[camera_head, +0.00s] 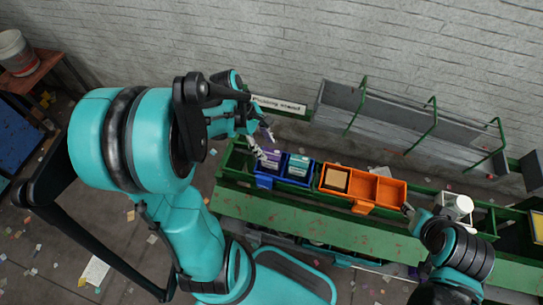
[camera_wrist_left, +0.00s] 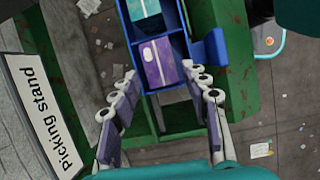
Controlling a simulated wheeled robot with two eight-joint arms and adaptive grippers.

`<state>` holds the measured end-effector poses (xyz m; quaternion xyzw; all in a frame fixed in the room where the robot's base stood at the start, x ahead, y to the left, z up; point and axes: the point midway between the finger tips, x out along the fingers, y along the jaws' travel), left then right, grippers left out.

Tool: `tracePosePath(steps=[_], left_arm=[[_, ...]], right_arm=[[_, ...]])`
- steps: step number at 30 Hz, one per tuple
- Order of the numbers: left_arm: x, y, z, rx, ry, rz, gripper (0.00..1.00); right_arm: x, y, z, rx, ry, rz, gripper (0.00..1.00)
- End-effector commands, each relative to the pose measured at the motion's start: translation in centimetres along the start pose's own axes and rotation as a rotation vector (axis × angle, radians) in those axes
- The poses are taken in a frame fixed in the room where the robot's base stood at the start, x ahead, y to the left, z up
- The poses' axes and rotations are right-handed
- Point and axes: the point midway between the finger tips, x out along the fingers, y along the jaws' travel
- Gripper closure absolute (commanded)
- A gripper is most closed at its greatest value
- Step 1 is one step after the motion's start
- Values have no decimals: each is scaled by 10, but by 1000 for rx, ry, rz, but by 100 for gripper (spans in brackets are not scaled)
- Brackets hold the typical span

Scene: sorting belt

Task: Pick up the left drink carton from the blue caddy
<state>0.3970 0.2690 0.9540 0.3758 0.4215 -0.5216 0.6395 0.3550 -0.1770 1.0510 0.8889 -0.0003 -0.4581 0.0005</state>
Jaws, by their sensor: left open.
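The blue caddy (camera_head: 264,181) stands on the green stand and holds two drink cartons. The left drink carton (camera_head: 271,157) is purple, and the other carton (camera_head: 299,166) beside it is teal. In the left wrist view the purple carton (camera_wrist_left: 160,64) sits in its compartment of the blue caddy (camera_wrist_left: 209,49), with the teal carton (camera_wrist_left: 146,10) beyond it. My left gripper (camera_head: 261,141) is open above the caddy's left end. In the wrist view its fingers (camera_wrist_left: 159,76) are spread on either side of the purple carton, with nothing between them. My right gripper (camera_head: 409,209) shows only partly.
An orange caddy (camera_head: 361,207) with a tan-topped item (camera_head: 336,179) in its left compartment stands right of the blue one. A white object (camera_head: 457,206) is near my right arm. A grey trough (camera_head: 395,122) with green bars runs behind. The green front ledge (camera_head: 300,213) is clear.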

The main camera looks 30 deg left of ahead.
Motion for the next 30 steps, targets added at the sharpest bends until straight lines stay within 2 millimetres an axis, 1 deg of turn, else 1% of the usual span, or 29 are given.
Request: tracePosePath(steps=[2, 4, 9, 14, 18, 21, 24, 29, 30], left_arm=[[0, 1, -4, -49, -15, -11, 54], [5, 1, -5, -71, -21, -17, 54], [26, 0, -6, -76, -23, -18, 54], [40, 1, -6, -74, -22, -18, 54], [63, 2, -9, -73, -22, -18, 54], [76, 2, -8, -72, -22, -18, 54], [80, 1, -7, -73, -22, -17, 54], [78, 1, -7, -74, -22, -17, 54], [78, 1, -7, -74, -22, -17, 65]], right_arm=[[-3, 0, -2, 0, 0, 0, 60], [-2, 0, -1, 0, 0, 0, 60], [6, 0, 4, 0, 0, 0, 60], [12, 0, 8, 0, 0, 0, 60], [22, 0, 16, 0, 0, 0, 60], [26, 0, 19, 0, 0, 0, 60], [26, 0, 19, 0, 0, 0, 60], [25, 0, 18, 0, 0, 0, 60], [25, 0, 18, 0, 0, 0, 60]])
